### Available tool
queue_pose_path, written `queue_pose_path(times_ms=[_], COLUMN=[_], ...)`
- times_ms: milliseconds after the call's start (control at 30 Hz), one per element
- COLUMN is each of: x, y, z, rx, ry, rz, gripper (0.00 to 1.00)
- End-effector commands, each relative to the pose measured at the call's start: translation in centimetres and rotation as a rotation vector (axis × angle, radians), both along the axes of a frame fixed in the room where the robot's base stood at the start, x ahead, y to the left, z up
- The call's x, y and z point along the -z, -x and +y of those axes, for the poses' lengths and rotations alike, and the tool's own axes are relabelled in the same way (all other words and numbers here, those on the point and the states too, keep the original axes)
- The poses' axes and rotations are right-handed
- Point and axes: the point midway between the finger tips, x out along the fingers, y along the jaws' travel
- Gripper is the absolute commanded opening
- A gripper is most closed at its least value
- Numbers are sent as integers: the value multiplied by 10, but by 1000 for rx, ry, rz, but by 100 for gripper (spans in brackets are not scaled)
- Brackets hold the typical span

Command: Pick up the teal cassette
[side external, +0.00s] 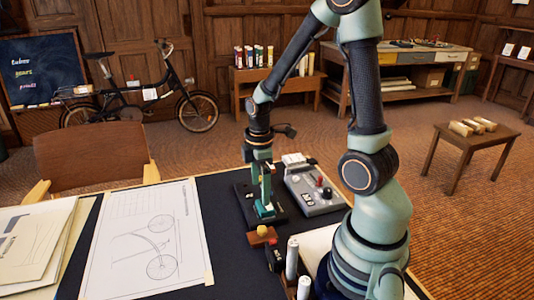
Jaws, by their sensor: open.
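My gripper (264,203) points down over a dark flat pad (244,203) on the table and is open. A small teal shape (265,211) shows at the fingertips, low over the pad. It may be the teal cassette or part of my gripper; the picture is too small to tell. No other teal cassette stands out on the table.
A grey device (322,204) with red and black knobs stands right of the gripper. A drawing sheet (150,235) and folders (35,240) lie left.

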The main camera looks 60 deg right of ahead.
Motion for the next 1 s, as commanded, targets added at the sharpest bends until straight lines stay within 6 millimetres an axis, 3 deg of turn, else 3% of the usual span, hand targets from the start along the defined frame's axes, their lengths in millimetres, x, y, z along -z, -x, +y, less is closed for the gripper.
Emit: queue_pose_path(times_ms=[400,733,933,967,1000], x=[47,51,51,51,51], y=[5,5,5,5,5], z=[3,2,2,2,2], rx=[0,0,0,0,0], ry=[-1,0,0,1,0], rz=[3,-1,-1,-1,-1], gripper=[100,100,24,17,17])
